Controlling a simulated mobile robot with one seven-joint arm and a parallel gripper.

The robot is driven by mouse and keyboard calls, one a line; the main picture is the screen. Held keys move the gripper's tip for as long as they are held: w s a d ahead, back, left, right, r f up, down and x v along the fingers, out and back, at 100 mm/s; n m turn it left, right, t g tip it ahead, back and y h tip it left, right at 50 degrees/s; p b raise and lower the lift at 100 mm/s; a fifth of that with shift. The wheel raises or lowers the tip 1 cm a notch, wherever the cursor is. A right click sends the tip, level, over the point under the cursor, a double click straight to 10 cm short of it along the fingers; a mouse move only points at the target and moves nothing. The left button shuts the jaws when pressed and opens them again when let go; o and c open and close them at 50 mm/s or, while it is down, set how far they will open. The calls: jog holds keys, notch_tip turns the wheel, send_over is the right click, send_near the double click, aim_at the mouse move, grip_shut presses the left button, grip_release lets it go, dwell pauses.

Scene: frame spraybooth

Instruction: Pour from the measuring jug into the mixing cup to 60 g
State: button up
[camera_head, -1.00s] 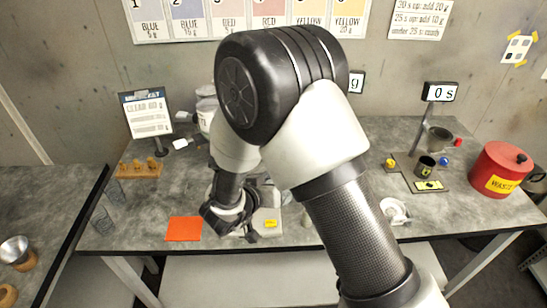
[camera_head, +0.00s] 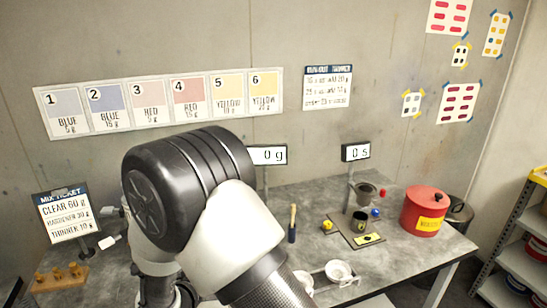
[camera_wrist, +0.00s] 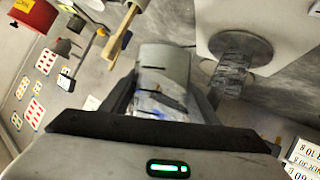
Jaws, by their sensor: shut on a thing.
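In the wrist view my gripper (camera_wrist: 162,103) is shut on a pale grey, partly see-through vessel (camera_wrist: 165,62), which I take to be the measuring jug. A bluish patch shows in its lower part; its fill level cannot be read. Beside it, to the right, a grey, see-through-looking vessel (camera_wrist: 232,76) stands on a round dark plate of a white unit (camera_wrist: 212,22); it may be the mixing cup on the scale, apart from the jug. In the head view my arm hides the jug, this cup and the gripper. The scale display (camera_head: 268,155) reads 0 g.
The mix ticket (camera_head: 66,213) lists CLEAR 60 g. A wooden-handled tool (camera_head: 292,222) stands on the table right of my arm. A dark cup (camera_head: 360,221) sits near the 0 s timer (camera_head: 356,152). A red waste bin (camera_head: 424,210) is at the right. Wooden pegs (camera_head: 58,276) are at the left.

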jog(key=shift+w+a, duration=0.1)
jog(key=shift+a, duration=0.05)
jog(key=shift+w+a+f+n+g+h, duration=0.15)
jog(key=shift+w+a+f+n+h, duration=0.15)
jog(key=shift+a, duration=0.25)
jog(key=shift+w+a+f+n+g+h, duration=0.1)
jog(key=shift+w+a+f+n+g, duration=0.1)
jog(key=shift+w+a+f, duration=0.3)
jog(key=shift+s+r, duration=0.1)
jog(key=shift+a, duration=0.1)
dwell(0.3)
jog(key=shift+a+n+g+h, duration=0.15)
jog(key=shift+n+g+h, duration=0.1)
jog(key=shift+n+h, duration=0.2)
dwell(0.6)
jog(key=shift+w+a+n+g+h, duration=0.2)
jog(key=shift+w+n+g+h, duration=0.1)
jog(key=shift+n+h, duration=0.15)
dwell(0.5)
